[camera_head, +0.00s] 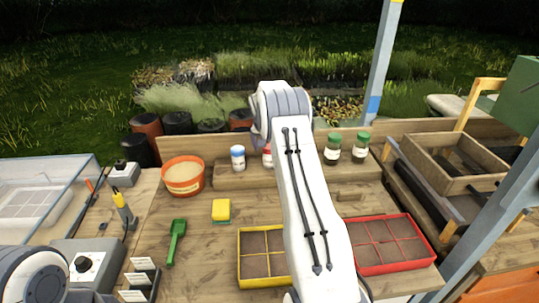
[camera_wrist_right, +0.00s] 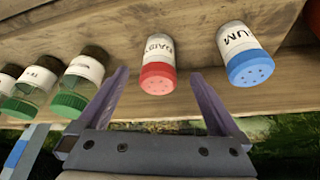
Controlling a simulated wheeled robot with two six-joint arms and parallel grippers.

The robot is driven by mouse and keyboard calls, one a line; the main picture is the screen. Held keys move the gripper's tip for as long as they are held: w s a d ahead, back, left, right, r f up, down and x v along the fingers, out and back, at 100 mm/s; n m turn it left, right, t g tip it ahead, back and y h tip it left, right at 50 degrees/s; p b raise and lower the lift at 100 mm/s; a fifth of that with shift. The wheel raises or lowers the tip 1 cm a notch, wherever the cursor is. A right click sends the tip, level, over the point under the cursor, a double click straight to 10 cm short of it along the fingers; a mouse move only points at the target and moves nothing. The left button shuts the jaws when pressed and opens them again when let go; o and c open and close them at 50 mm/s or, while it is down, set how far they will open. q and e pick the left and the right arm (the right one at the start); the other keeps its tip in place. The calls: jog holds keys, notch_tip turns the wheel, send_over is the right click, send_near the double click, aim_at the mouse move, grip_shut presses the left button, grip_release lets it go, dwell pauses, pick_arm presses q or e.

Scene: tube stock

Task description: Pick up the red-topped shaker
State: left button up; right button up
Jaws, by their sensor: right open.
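The red-topped shaker (camera_wrist_right: 158,65) has a white label and stands on the wooden shelf, appearing upside down in the right wrist view. In the head view only a sliver of the shaker (camera_head: 267,157) shows, as my right arm hides the rest. My right gripper (camera_wrist_right: 157,76) is open, with its two purple-grey fingers on either side of the shaker in the wrist view. A gap shows between each finger and the shaker. In the head view my right arm hides the fingers. My left gripper is out of view.
A blue-topped shaker (camera_head: 237,157) stands to the left on the same shelf. Two green-topped jars (camera_head: 333,148) (camera_head: 361,146) stand to the right. An orange pot (camera_head: 183,176) is further left. Yellow (camera_head: 240,262) and red (camera_head: 424,240) trays lie in front.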

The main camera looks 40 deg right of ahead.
jog(key=shift+x, duration=0.85)
jog(key=shift+w+d+f+p, duration=0.15)
jog(key=shift+d+f+p, duration=0.1)
jog(key=shift+f+p, duration=0.35)
jog(key=p+x, duration=0.1)
jog(key=x, duration=0.2)
jog(key=shift+d+f+p, duration=0.1)
jog(key=shift+p, duration=0.2)
jog(key=shift+w+d+f, duration=0.15)
jog(key=shift+f, duration=0.25)
jog(key=c, duration=1.5)
jog(key=shift+r, duration=0.15)
